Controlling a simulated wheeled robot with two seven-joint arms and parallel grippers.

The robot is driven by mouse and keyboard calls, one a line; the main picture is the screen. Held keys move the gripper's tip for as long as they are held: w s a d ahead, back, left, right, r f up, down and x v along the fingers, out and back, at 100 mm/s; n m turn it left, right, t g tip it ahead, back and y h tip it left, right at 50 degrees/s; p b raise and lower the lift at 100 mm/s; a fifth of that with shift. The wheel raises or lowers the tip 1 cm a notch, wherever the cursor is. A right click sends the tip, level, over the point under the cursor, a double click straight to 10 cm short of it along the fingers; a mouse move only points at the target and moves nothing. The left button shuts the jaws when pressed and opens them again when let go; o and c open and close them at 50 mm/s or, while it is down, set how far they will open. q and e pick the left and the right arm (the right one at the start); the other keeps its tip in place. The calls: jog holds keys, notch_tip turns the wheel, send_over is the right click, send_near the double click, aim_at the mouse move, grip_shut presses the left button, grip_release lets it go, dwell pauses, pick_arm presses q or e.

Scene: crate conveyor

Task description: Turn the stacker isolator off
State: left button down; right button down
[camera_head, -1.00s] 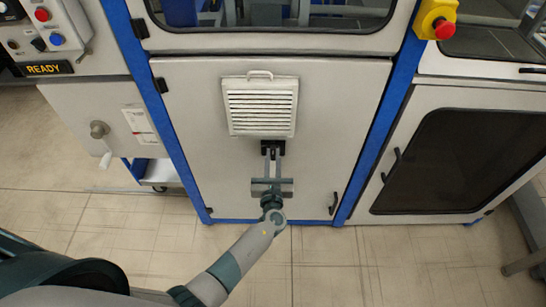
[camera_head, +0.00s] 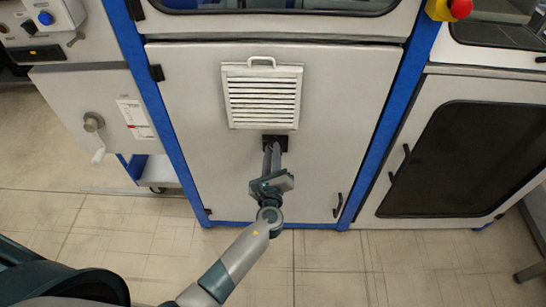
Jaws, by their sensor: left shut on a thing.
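The stacker isolator (camera_head: 285,142) is a small black square switch on the pale cabinet door, just below the louvred vent. My left gripper (camera_head: 273,147) reaches up to it from below and is shut on its handle. The gripper body is rolled, its right side higher than its left. The fingers cover most of the switch, so the handle and its exact angle are hidden. My right gripper is not in view.
The vent (camera_head: 262,97) with a small handle sits right above the switch. Blue frame posts (camera_head: 163,123) flank the door. A crank (camera_head: 94,124) is at left, a red emergency button (camera_head: 460,8) at top right. The display (camera_head: 33,56) at upper left is dark. The floor in front is clear.

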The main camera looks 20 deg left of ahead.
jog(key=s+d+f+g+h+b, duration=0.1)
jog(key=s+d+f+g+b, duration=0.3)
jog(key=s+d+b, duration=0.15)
pick_arm(q)
jog(key=shift+s+a+f+n+b, duration=0.1)
jog(key=shift+f+n+b, duration=0.15)
jog(key=shift+n+b, duration=1.1)
jog(key=shift+w+a+f+n+b, duration=0.15)
jog(key=shift+f+n+b, duration=0.1)
jog(key=shift+n, duration=2.2)
jog(key=shift+s+a+f+n+b, duration=0.15)
jog(key=shift+n+b, duration=0.65)
jog(key=shift+n, duration=1.1)
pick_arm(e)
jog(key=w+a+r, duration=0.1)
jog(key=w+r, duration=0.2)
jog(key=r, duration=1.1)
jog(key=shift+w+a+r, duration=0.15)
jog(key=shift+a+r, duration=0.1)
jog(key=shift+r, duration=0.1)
pick_arm(q)
jog(key=c, duration=1.7)
grip_release()
jog(key=shift+f, duration=0.1)
